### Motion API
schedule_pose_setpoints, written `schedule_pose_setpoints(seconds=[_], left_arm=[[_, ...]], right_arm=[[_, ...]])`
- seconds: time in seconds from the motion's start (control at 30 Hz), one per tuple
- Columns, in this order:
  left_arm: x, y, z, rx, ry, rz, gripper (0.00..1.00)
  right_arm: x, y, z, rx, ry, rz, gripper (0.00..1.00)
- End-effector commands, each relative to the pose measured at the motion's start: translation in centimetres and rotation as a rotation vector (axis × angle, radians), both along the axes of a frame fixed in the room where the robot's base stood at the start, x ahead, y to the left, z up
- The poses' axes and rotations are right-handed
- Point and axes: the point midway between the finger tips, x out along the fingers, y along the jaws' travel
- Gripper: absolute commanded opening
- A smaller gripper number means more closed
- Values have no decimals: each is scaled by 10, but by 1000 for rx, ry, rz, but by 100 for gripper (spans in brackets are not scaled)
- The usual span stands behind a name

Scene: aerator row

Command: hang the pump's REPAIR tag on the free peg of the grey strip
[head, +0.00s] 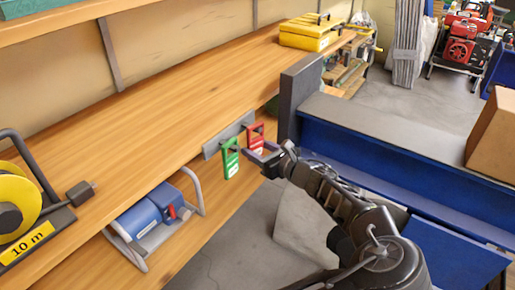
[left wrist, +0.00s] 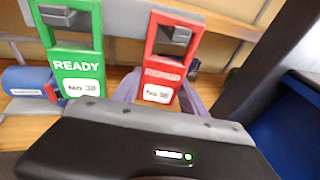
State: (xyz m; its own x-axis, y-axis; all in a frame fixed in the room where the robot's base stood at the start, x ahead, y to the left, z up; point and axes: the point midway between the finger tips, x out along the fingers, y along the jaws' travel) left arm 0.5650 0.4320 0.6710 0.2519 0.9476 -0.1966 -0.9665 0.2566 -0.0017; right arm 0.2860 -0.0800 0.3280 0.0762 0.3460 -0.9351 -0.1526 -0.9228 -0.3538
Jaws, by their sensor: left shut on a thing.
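The red REPAIR tag (head: 256,132) is upright at the right end of the grey strip (head: 211,149) on the shelf edge. My left gripper (head: 262,149) is shut on its lower part; in the left wrist view the purple fingers (left wrist: 158,96) flank the tag (left wrist: 167,75). A grey peg end shows within the tag's window; I cannot tell whether the tag bears on it. The green READY tag (head: 231,158) hangs on the strip's left peg and also shows in the wrist view (left wrist: 75,55). My right gripper is out of view.
The blue pump (head: 147,212) with a grey frame stands on the lower shelf, left of the tags. A yellow reel (head: 20,205) is at far left, a yellow case (head: 308,36) at the back. A blue bench (head: 375,165) with a dark upright end is close on the right.

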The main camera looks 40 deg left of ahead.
Motion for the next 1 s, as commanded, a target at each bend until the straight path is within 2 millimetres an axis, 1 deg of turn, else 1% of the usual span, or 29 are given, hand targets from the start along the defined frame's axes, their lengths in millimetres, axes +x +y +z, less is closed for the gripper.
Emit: schedule_pose_setpoints(seconds=[0.3, 0.33, 0.63, 0.8, 0.87, 1.0], left_arm=[[0, 0, 0, 0, 0, 0, 18], [0, 0, 0, 0, 0, 0, 51], [0, 0, 0, 0, 0, 0, 75], [0, 0, 0, 0, 0, 0, 76], [0, 0, 0, 0, 0, 0, 73], [0, 0, 0, 0, 0, 0, 73]], right_arm=[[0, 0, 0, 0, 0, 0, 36], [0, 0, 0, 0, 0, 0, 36], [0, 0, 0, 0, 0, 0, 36], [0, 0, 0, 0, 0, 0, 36], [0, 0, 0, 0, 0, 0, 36], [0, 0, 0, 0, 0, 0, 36]])
